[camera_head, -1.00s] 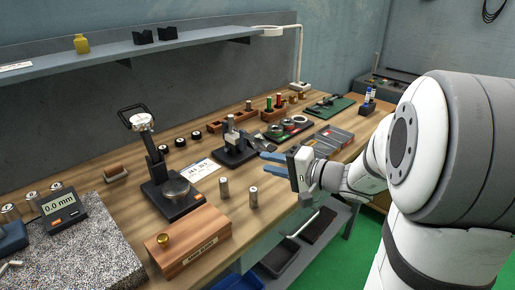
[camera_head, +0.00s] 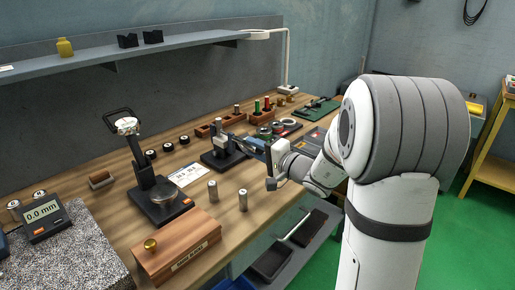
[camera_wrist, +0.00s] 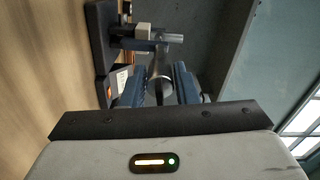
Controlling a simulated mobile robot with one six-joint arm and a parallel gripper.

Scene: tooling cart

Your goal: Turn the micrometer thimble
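The micrometer (camera_head: 222,146) is clamped in a dark stand on the wooden bench, near the middle of the head view. In the wrist view, its grey cylindrical thimble (camera_wrist: 160,72) lies between the two blue fingers of my gripper (camera_wrist: 160,85). The fingers stand apart on either side of it, and contact with it is not clear. The stand and frame (camera_wrist: 103,45) show at upper left there. In the head view my gripper (camera_head: 252,144) is beside the stand, on its right, and partly covers the thimble end.
A dial gauge stand (camera_head: 158,190), two small metal cylinders (camera_head: 243,200) and a wooden box (camera_head: 178,247) stand left and in front. Ring gauges (camera_head: 283,127) and a wooden block with coloured plugs (camera_head: 262,107) are close behind my gripper. A shelf (camera_head: 140,53) hangs above.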

